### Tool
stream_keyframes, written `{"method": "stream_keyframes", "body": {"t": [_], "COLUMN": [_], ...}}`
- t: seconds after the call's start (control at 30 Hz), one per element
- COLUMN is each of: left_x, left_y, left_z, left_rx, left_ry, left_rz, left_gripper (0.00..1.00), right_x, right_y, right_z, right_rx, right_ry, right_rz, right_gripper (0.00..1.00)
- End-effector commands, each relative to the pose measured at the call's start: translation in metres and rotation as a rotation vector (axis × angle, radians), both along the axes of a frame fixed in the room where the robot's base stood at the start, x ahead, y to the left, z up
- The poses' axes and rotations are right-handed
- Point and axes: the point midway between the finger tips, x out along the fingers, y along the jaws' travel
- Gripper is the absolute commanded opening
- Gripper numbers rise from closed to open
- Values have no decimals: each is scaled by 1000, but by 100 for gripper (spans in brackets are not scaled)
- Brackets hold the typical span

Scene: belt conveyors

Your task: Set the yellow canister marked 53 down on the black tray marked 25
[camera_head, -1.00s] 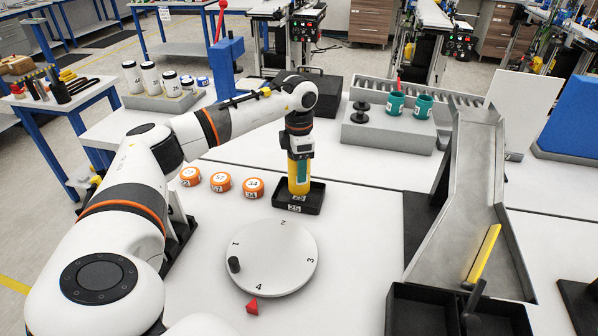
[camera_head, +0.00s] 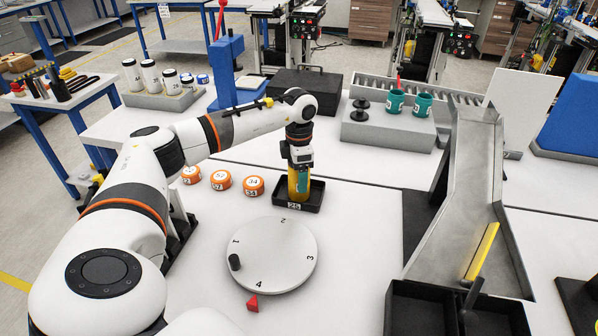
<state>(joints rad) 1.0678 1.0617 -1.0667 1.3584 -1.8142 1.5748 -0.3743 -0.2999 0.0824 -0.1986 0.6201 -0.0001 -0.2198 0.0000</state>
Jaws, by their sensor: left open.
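The yellow canister (camera_head: 295,184) stands upright in the black tray marked 25 (camera_head: 284,206), with a teal band on its side. Its number label is partly hidden low behind the tray's front rim. My left gripper (camera_head: 300,166) points straight down at the canister's top, its fingers around the upper part. The jaws are open, and the gripper hides the canister's top. My right gripper is not in view.
Several orange round containers (camera_head: 221,181) sit left of the tray. A white turntable (camera_head: 285,258) with a black knob lies in front. A metal chute (camera_head: 465,190) and black bin (camera_head: 420,308) stand at right. A black case (camera_head: 307,88) is behind.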

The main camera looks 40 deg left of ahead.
Motion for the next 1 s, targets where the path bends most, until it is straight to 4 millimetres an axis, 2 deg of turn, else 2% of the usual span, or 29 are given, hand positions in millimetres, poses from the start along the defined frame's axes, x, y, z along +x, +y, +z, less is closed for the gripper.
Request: {"method": "stream_keyframes", "body": {"t": [0.17,0.5,0.63,0.8,1.0], "left_x": [1,1,1,0,0], "left_y": [0,0,0,0,0], "left_z": [13,85,106,120,123], "left_rx": [0,0,-1,-1,0], "left_ry": [-4,-6,-4,-1,0], "left_rz": [0,0,-1,-1,0], "left_gripper": [74,74,74,74,74], "right_x": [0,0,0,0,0], "right_y": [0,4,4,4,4], "right_z": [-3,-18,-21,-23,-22], "right_rx": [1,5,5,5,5], "right_ry": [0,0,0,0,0], "right_rz": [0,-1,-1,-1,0], "right_gripper": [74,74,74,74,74]}}
